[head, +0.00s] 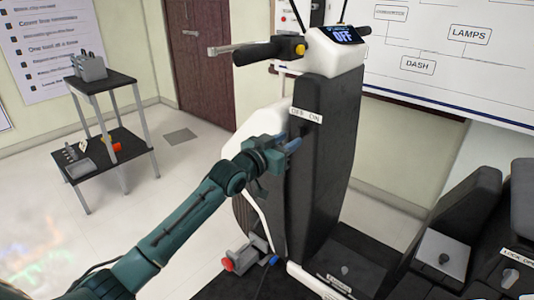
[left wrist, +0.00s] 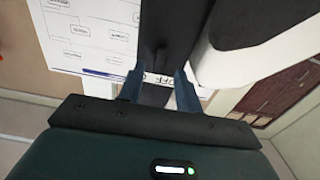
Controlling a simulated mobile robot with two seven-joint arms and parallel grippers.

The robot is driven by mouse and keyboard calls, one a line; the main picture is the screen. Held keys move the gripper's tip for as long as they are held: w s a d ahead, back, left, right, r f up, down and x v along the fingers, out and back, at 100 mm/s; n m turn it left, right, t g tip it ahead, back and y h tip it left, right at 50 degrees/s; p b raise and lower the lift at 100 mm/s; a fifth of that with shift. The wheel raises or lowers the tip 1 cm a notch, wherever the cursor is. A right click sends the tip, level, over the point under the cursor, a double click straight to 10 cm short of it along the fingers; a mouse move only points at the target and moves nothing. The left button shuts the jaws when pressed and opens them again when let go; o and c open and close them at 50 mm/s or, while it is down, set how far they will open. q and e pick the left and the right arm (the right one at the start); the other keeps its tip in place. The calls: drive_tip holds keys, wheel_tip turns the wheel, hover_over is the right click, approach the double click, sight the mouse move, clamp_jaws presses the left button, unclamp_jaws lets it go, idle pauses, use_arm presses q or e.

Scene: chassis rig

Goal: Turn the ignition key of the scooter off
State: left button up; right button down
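The scooter (head: 328,160) stands upright in the head view, with a black front panel and white trim. A white label (head: 305,116) reading OFF and ON is on the panel's upper part. The handlebar display (head: 342,35) reads OFF. My left gripper (head: 292,146) is at the panel's left side, just below the label. In the left wrist view my left gripper (left wrist: 158,78) has its two blue fingers apart, with the dark panel (left wrist: 165,30) and part of the label showing between and beyond them. I cannot make out the ignition key clearly. My right gripper is not in view.
A two-shelf stand (head: 105,135) with grey parts is at the left. A grey block with a red knob (head: 243,258) is low by the scooter. Black units with a lever (head: 445,258) are at the right. A whiteboard (head: 440,45) hangs behind.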

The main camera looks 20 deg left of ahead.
use_arm(q)
drive_tip(key=v, duration=0.8)
drive_tip(key=shift+s, duration=0.3)
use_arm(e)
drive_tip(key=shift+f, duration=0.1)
use_arm(q)
drive_tip(key=shift+a, duration=0.1)
